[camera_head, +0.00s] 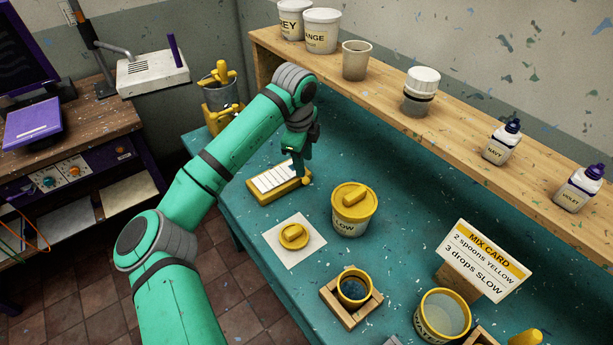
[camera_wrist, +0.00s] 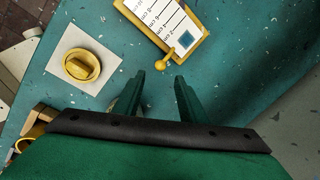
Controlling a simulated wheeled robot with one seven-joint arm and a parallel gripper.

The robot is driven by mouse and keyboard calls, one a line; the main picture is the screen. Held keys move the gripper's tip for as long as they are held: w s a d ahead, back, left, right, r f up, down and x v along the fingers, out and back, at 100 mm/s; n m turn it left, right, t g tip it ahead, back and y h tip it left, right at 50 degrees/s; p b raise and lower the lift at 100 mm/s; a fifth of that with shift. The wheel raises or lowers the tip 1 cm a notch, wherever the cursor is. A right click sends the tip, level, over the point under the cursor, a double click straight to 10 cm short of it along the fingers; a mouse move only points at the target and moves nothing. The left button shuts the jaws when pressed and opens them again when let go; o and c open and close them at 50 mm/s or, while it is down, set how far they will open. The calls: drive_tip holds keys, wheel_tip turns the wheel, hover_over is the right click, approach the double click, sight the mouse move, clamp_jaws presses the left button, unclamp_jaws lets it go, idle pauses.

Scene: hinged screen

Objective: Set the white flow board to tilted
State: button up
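The white flow board (camera_head: 274,179) lies low in a yellow frame on the teal table, with dark lines across its face. I cannot tell its exact tilt. In the wrist view the board (camera_wrist: 156,14) is at the top, with a blue square (camera_wrist: 186,40) near one corner. A yellow knob-ended lever (camera_wrist: 164,62) sticks out at its near edge. My gripper (camera_wrist: 160,82) is open, its two fingers apart with nothing held between them. The knob is just beyond the fingertips in the picture, not between them. In the head view my gripper (camera_head: 298,172) is at the board's right end, partly hiding it.
A yellow-lidded tub (camera_head: 353,210) stands right of the board. A yellow lid-like piece (camera_head: 294,236) lies on a white sheet in front. A cup in a wooden holder (camera_head: 351,291) and a mix card (camera_head: 484,258) are nearer. A wooden shelf (camera_head: 460,125) runs behind.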

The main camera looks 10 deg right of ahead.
sight(306, 178)
drive_tip(key=f, duration=0.2)
drive_tip(key=w+f, duration=0.1)
drive_tip(key=f, duration=0.5)
drive_tip(key=shift+w+d, duration=0.2)
drive_tip(key=shift+d, duration=0.15)
drive_tip(key=shift+c, duration=0.4)
clamp_jaws()
